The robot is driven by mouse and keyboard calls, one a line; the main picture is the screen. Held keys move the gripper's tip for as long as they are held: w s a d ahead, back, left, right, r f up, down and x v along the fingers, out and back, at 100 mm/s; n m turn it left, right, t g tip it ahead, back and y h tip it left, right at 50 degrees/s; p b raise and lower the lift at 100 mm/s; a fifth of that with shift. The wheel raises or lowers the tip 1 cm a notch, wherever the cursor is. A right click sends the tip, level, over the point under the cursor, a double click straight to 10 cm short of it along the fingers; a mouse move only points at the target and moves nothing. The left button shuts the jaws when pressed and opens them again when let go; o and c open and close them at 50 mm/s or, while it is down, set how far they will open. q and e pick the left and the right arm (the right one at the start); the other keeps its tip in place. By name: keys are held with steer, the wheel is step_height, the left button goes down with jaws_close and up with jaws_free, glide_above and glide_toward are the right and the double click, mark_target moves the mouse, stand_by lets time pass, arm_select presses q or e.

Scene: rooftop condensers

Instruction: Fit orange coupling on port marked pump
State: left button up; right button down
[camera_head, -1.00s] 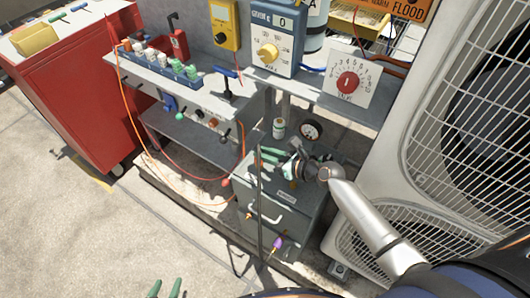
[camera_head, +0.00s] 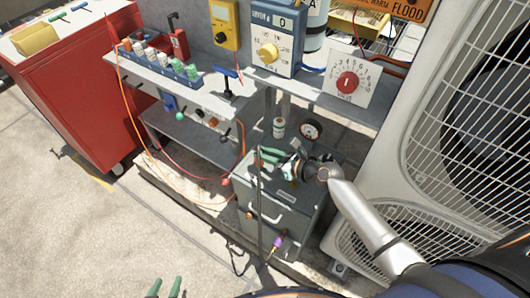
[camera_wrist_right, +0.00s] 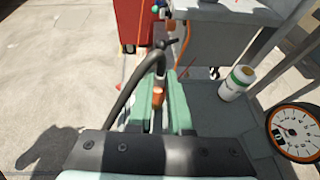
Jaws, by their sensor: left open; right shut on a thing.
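My right gripper (camera_head: 270,156), with green fingers, is above the grey cabinet (camera_head: 297,222) in the head view. In the right wrist view its fingers (camera_wrist_right: 160,105) are shut on a small orange coupling (camera_wrist_right: 158,96). A dark hose (camera_wrist_right: 135,87) curves up beside the fingers. My left gripper (camera_head: 164,287) shows only its green fingertips at the bottom edge, apart and empty over the pavement. A row of coloured fittings (camera_head: 212,122) sits under the shelf. I cannot read a pump marking on any port.
A white canister (camera_head: 279,128) and a round gauge (camera_head: 311,130) stand near my right gripper. Orange hose (camera_head: 128,112) loops at the left. A large condenser (camera_head: 430,120) blocks the right.

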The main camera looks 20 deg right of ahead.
steer(key=shift+f, duration=0.4)
stand_by(0.4)
steer(key=c, duration=0.8)
jaws_free()
steer(key=shift+o, duration=0.2)
step_height(320, 180, up, 8)
steer(key=p, duration=0.8)
steer(key=shift+f, duration=0.2)
